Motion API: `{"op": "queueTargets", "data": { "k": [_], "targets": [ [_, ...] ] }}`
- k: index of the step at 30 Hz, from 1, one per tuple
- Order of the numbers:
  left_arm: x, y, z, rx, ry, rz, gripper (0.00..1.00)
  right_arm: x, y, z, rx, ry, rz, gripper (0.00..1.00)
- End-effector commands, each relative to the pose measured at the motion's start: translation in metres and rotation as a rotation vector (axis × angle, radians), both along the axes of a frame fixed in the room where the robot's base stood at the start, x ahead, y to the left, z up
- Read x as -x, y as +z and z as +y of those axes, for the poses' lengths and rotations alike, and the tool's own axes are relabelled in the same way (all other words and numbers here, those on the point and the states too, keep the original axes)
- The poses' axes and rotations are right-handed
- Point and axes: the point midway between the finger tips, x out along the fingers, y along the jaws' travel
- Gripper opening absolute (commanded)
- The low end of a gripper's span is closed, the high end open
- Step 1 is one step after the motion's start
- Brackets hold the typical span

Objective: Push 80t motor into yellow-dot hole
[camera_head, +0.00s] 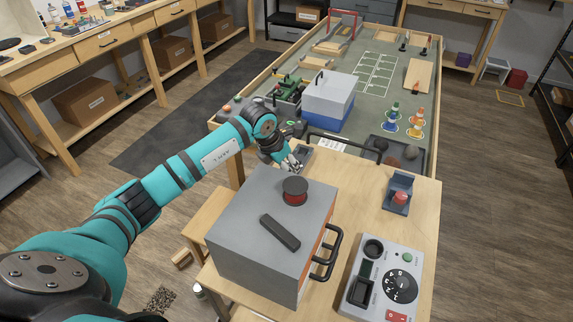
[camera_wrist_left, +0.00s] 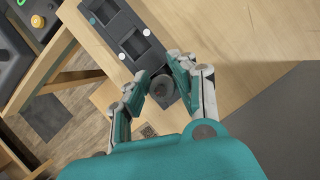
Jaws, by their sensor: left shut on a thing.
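My left gripper (camera_wrist_left: 162,84) is shut on a round grey motor (camera_wrist_left: 162,90), seen end-on between the fingertips in the left wrist view. A dark grey holder (camera_wrist_left: 112,22) lies on the wooden table, with two square-looking recesses showing and teal and white dots along its edges. The motor is over or in the holder's near end; I cannot tell how deep. No yellow dot shows; that end is partly covered by the fingers and motor. In the head view my left gripper (camera_head: 288,161) is beside the holder (camera_head: 303,152), behind the grey box. My right gripper is not in view.
The grey box (camera_head: 250,215) with a black handle and red-black knob stands close in front of my left gripper. A control panel (camera_head: 382,285) and blue-grey stand (camera_head: 397,190) are to the right. The crawler course (camera_head: 345,60) lies beyond.

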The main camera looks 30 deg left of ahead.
Motion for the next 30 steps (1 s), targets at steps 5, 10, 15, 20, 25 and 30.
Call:
{"op": "queueTargets", "data": {
  "k": [5, 10, 15, 20, 25, 30],
  "targets": [
    [0.0016, -0.0086, 0.0001, -0.003, -0.001, 0.006, 0.00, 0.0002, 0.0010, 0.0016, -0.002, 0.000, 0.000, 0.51],
    [0.0015, -0.0094, 0.0001, -0.003, -0.001, 0.006, 0.00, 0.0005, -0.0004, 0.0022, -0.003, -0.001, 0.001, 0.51],
    [0.0017, -0.0113, -0.0001, -0.003, -0.001, 0.006, 0.33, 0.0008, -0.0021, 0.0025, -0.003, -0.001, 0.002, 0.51],
    [0.0017, -0.0112, -0.0003, -0.003, -0.001, 0.006, 0.49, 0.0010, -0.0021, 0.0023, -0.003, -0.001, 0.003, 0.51],
    [0.0017, -0.0110, -0.0003, -0.003, -0.001, 0.006, 0.49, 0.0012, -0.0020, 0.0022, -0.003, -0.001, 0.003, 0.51],
    [0.0022, -0.0035, 0.0007, -0.003, -0.001, 0.003, 0.49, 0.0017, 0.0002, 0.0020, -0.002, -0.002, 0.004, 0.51]
  ]
}}
